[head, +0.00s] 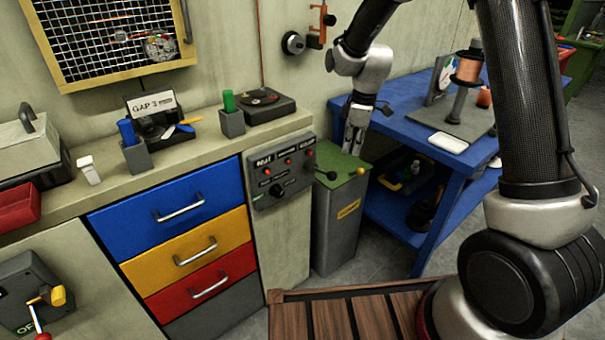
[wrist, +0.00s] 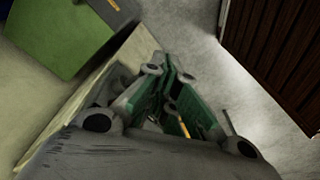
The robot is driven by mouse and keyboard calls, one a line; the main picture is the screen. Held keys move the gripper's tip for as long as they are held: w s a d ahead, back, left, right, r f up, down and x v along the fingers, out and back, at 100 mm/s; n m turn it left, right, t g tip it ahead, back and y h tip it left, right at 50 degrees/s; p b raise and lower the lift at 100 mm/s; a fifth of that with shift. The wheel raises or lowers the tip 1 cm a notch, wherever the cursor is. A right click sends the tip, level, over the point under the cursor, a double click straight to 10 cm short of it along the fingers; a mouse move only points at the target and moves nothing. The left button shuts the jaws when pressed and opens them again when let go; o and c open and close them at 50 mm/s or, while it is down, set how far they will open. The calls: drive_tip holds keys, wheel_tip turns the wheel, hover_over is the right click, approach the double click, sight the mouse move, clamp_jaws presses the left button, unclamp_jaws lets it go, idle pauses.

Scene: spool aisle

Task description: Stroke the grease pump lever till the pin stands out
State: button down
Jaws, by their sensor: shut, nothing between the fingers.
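No part is clearly marked as the grease pump, and I cannot make out a pin. A short lever with a black ball (head: 331,175) sticks out to the right of the grey control panel (head: 283,174). A yellow ball (head: 361,171) shows at the front of the green top (head: 340,177) of a grey cabinet. My gripper (head: 350,150) hangs pointing down, seen over the back of that green top. I cannot tell its exact height above it. In the wrist view its fingers (wrist: 165,75) are shut and empty, with the green top (wrist: 60,40) at upper left.
A blue table (head: 405,135) with spools stands right of the cabinet. A slatted wooden surface (head: 350,320) is at the front. On the wall are a round grey fitting (head: 293,43) and an orange bracket (head: 318,30). A switch box (head: 25,290) with levers is at lower left.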

sight(335, 179)
drive_tip(key=a, duration=0.1)
drive_tip(key=a+f, duration=0.1)
drive_tip(key=w+a, duration=0.1)
drive_tip(key=shift+w+a+f, duration=0.1)
drive_tip(key=shift+a+f, duration=0.15)
drive_tip(key=shift+f, duration=0.05)
drive_tip(key=shift+d, duration=0.1)
drive_tip(key=shift+f, duration=0.1)
drive_tip(key=shift+w+a+f, duration=0.1)
drive_tip(key=shift+a+f, duration=0.1)
drive_tip(key=shift+f, duration=1.5)
drive_tip(key=shift+a+f, duration=0.15)
drive_tip(key=shift+f, duration=3.75)
